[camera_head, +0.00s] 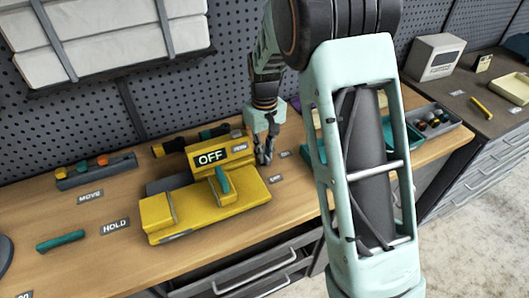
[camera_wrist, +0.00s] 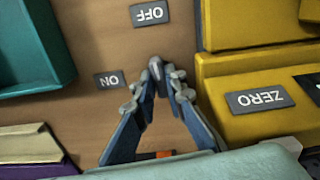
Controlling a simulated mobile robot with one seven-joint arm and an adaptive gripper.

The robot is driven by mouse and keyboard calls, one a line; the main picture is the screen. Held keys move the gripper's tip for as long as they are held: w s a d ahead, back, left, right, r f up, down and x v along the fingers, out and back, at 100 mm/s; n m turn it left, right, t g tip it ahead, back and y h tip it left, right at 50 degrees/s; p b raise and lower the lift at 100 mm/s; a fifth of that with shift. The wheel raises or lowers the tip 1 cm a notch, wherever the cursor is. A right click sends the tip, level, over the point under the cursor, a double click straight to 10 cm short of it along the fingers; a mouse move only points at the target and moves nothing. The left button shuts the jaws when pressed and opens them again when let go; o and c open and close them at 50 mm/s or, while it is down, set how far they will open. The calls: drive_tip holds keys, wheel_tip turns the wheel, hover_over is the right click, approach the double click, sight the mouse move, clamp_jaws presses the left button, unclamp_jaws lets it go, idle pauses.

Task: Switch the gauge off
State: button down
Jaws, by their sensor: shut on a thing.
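The yellow gauge (camera_head: 226,197) lies on the wooden bench, and its black display (camera_head: 209,157) reads OFF. It also shows at the right of the wrist view (camera_wrist: 225,75), with a ZERO label (camera_wrist: 260,98). My gripper (camera_head: 264,158) is low over the bench just right of the gauge's back part. In the wrist view my gripper (camera_wrist: 158,88) is closed around a small grey lever (camera_wrist: 155,65). The ON label (camera_wrist: 109,80) and OFF label (camera_wrist: 150,13) lie flat near it. The lever's base is hidden by the fingers.
A teal tray (camera_wrist: 35,45) is close on the other side of my gripper. MOVE (camera_head: 90,197) and HOLD (camera_head: 115,226) labels and a teal handle (camera_head: 60,241) lie left of the gauge. A pegboard wall (camera_head: 100,115) stands behind.

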drive_tip(key=shift+m, duration=0.5)
drive_tip(key=c, duration=2)
unclamp_jaws()
drive_tip(key=shift+o, duration=0.2)
